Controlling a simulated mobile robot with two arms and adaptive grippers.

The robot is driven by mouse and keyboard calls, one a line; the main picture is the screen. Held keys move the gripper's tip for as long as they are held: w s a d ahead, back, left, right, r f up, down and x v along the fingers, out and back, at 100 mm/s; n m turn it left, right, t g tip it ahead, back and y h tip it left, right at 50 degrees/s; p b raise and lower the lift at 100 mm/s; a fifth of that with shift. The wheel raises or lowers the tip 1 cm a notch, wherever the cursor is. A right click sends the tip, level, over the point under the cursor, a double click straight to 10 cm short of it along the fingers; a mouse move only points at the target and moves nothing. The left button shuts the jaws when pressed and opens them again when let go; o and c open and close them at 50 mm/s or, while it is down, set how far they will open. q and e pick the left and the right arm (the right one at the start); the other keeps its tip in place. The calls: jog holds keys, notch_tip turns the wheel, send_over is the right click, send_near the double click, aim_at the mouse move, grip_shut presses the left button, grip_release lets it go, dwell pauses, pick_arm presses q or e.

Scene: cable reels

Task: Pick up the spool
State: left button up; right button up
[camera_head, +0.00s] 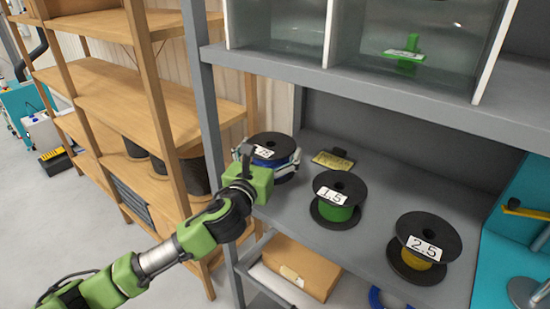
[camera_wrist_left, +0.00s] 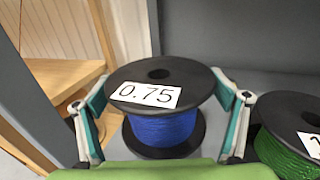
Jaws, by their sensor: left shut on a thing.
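A black spool wound with blue cable (camera_head: 268,142), labelled 0.75, is at the left end of the grey shelf (camera_head: 385,190), beside the grey post. My left gripper (camera_head: 267,160) is shut on this spool, with one finger on each side of its upper flange. The left wrist view shows the blue spool (camera_wrist_left: 165,126) upright between the two fingers of the left gripper (camera_wrist_left: 160,98). I cannot tell whether its base touches the shelf. My right gripper is not in view.
A green spool (camera_head: 338,197) labelled 1.5 and a yellow spool (camera_head: 424,248) labelled 2.5 stand to the right on the shelf. A small dark and yellow item (camera_head: 333,160) lies behind. The grey post (camera_head: 203,90) and wooden rack (camera_head: 150,95) are close on the left.

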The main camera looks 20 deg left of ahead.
aim_at(261, 152)
pick_arm(q)
jog(key=s+r, duration=0.2)
jog(key=s+a+r, duration=0.1)
jog(key=r, duration=0.1)
jog(key=shift+s+a+r, duration=0.15)
jog(key=shift+s+r, duration=0.2)
jog(key=shift+r, duration=0.05)
jog(key=s+a+r, duration=0.2)
jog(key=s+r, duration=0.1)
jog(key=s, duration=0.5)
jog(key=shift+a+r+b, duration=0.15)
jog(key=shift+a+b, duration=0.2)
jog(key=shift+b, duration=0.1)
